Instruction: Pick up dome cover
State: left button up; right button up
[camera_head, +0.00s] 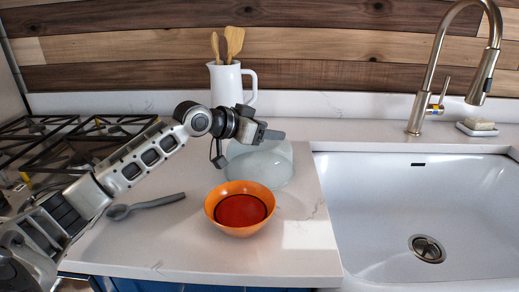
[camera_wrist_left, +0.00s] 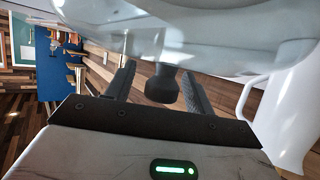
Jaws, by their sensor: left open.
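The dome cover (camera_head: 262,167) is a clear, pale dome standing on the counter behind the orange bowl. Its dark knob (camera_wrist_left: 163,87) shows in the left wrist view, with the glass body (camera_wrist_left: 200,30) filling the top of that view. My left gripper (camera_head: 268,134) is at the top of the dome and hides the knob in the head view. In the left wrist view its two fingers stand apart, one on each side of the knob, with gaps visible. My right gripper is not in view.
An orange bowl (camera_head: 240,209) stands just in front of the dome. A white pitcher (camera_head: 228,86) with wooden utensils stands behind. A grey spoon (camera_head: 145,205) lies at left, near the stove (camera_head: 75,140). The sink (camera_head: 420,220) and faucet (camera_head: 432,70) are at right.

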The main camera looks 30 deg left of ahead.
pick_arm(q)
jog(key=c, duration=1)
jog(key=shift+o, duration=0.2)
jog(key=shift+r, duration=0.1)
